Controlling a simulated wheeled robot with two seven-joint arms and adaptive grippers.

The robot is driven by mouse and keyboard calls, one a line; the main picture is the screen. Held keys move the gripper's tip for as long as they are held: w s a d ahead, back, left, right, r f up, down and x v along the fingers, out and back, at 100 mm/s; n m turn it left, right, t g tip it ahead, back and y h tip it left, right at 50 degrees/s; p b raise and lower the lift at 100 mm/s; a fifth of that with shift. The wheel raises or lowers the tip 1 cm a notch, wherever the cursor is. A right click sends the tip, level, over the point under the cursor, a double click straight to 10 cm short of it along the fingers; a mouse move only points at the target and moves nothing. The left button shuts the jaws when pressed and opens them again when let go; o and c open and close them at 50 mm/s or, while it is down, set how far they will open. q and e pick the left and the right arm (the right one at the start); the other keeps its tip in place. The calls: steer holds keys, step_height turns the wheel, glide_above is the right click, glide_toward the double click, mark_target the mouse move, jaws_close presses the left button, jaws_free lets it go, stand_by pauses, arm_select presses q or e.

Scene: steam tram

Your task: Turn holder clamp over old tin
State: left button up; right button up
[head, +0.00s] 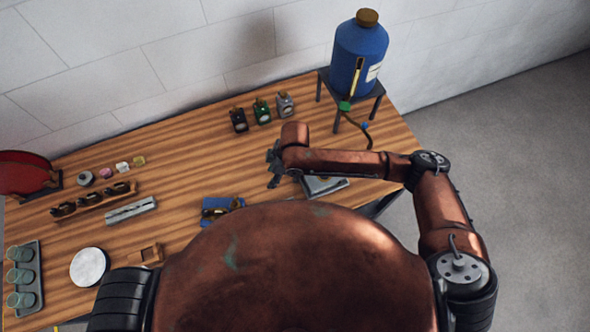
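My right arm reaches in from the right over the wooden table. Its dark gripper (274,165) points down near the table's middle, and its fingers are too small and dark to tell open from shut. Three small containers, black (238,120), green (262,111) and grey (284,105), stand in a row behind it; I cannot tell whether one is the old tin. A blue holder-like piece with brass parts (218,208) lies left of and nearer than the gripper. I cannot identify the holder clamp for sure. My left gripper is not in view.
A blue bottle (358,55) stands on a dark stand (376,90) at the back right, with a tube hanging down. A grey flat tray (325,186) lies partly under my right forearm. At left are a white disc (89,267), a rack of cups (38,275) and a red round piece (22,172).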

steer(key=w+d+h, duration=0.1)
steer(key=d, duration=0.1)
steer(key=w+d+h, duration=0.1)
steer(key=w+d, duration=0.1)
steer(key=d, duration=0.1)
steer(key=w+d+r+h, duration=0.1)
steer(key=d, duration=0.1)
steer(key=shift+w+d+n, duration=0.25)
steer(key=shift+w+n, duration=0.1)
steer(key=shift+n, duration=0.05)
steer(key=shift+d+f, duration=0.1)
steer(key=shift+f, duration=0.1)
step_height(320, 180, down, 7)
steer(key=shift+f+p, duration=0.15)
steer(key=shift+p, duration=0.55)
steer(key=shift+c, duration=0.4)
jaws_close()
